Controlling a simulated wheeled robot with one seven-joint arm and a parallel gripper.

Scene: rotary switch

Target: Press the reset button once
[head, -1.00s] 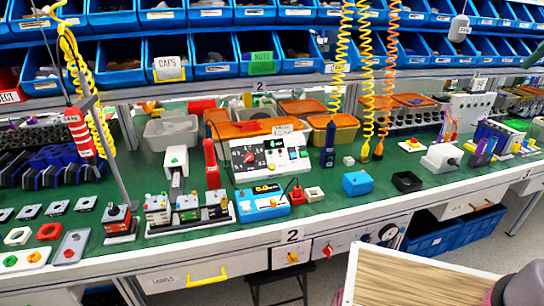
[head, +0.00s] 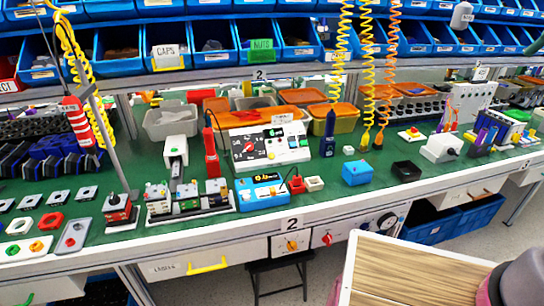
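No button carries a label I can read as reset. A white control panel (head: 265,145) with a dark dial, a small lit display and several small buttons stands tilted on the green bench top, near the middle. Rotary switches sit below the bench's front edge: a yellow one (head: 292,245), a red one (head: 327,239) and a black one (head: 387,222) on pale panels. A red button on a yellow and white base (head: 411,134) stands further right on the bench. My gripper is not in view.
The bench (head: 330,205) is crowded with small devices, including a blue instrument (head: 262,191) and a blue box (head: 357,173). Coiled yellow and orange cords hang above it. A dark stool (head: 278,267) stands beneath. A wood-grain board (head: 410,275) fills the lower right foreground.

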